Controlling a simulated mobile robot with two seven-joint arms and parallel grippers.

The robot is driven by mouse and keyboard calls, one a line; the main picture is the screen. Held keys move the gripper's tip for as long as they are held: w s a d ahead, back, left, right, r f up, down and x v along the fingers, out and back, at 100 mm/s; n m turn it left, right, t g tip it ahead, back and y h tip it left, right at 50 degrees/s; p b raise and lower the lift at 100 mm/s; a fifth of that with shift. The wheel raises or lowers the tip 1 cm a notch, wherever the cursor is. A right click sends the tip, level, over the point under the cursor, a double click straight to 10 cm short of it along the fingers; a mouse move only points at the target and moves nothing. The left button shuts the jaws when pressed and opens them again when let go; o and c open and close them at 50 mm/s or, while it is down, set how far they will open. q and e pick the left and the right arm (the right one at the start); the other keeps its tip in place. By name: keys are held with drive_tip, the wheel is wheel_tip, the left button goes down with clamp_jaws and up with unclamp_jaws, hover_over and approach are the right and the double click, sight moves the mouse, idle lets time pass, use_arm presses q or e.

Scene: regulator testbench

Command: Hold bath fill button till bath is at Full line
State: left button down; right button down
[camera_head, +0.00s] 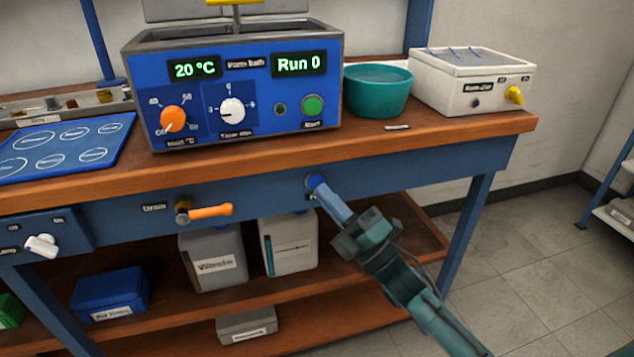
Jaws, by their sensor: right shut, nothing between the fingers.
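The blue water bath (245,88) stands on the bench, with displays reading "20 °C" and "Run 0". Its open top shows at a low angle; I cannot make out the water level or a Full line inside. A round blue button (315,180) sits on the bench's front panel below the bath, partly covered by my right gripper. My right gripper (325,194) is shut and empty. Its fingertips are at the button and seem to touch it; how far the button is pressed cannot be told. My left gripper is not in view.
An orange drain lever (211,211) sticks out left of the button. A teal bowl (377,97) and a white box (472,85) stand right of the bath. Jugs (288,246) stand on the shelf below. The floor at right is clear.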

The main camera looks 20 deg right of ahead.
drive_tip(key=shift+w, duration=0.15)
idle(0.3)
drive_tip(key=shift+w, duration=0.3)
drive_tip(key=shift+w+b, duration=0.35)
drive_tip(key=shift+w, duration=0.1)
idle(6.7)
